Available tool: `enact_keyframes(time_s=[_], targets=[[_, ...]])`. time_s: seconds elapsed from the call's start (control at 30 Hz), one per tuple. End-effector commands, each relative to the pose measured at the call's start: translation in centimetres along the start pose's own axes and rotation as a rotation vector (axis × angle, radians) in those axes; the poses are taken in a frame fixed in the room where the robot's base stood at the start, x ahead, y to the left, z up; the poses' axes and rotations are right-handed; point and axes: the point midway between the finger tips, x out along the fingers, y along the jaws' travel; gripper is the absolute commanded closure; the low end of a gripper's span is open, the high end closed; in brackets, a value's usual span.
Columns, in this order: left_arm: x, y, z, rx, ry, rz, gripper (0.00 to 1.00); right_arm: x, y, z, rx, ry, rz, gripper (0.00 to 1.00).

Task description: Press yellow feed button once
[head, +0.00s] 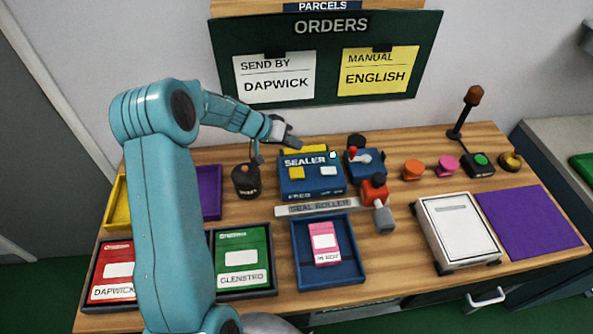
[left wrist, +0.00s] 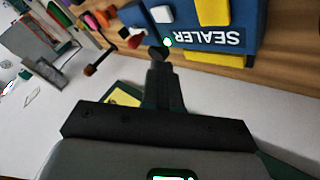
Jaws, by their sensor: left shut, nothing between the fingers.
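The blue sealer (head: 311,182) stands on the wooden bench, with a yellow button (head: 296,173) and a white button (head: 328,171) on its top. Lettering near the buttons is too small to read surely. The sealer (left wrist: 240,18) appears upside down in the left wrist view, with the yellow button (left wrist: 212,12) at the top edge. My left gripper (head: 297,144) is shut and empty near the sealer's back edge, apart from the yellow button. In the left wrist view its closed fingertips (left wrist: 157,54) point toward the sealer. My right gripper is not in view.
A dark round container (head: 246,181) stands left of the sealer. A machine with a red knob (head: 361,163) stands right. A grey seal roller strip (head: 317,207) and a blue tray (head: 358,272) lie in front. The orders board (head: 325,96) hangs behind.

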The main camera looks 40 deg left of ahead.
Motion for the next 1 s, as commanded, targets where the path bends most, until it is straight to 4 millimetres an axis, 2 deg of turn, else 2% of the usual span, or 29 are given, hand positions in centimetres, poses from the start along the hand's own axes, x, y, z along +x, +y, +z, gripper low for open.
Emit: enact_keyframes(time_s=[0.43,0.5,0.7,1.0], targets=[[4.4,-3.3,2.9,-0.003,-0.002,0.000,1.00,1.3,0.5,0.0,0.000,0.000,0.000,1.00],[5.2,-3.9,3.4,0.001,0.000,-0.001,1.00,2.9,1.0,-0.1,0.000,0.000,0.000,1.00],[6.0,-4.5,4.0,0.001,0.000,0.000,1.00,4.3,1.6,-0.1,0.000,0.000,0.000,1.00],[6.1,-4.5,4.0,0.000,0.000,0.000,1.00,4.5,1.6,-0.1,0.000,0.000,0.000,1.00]])
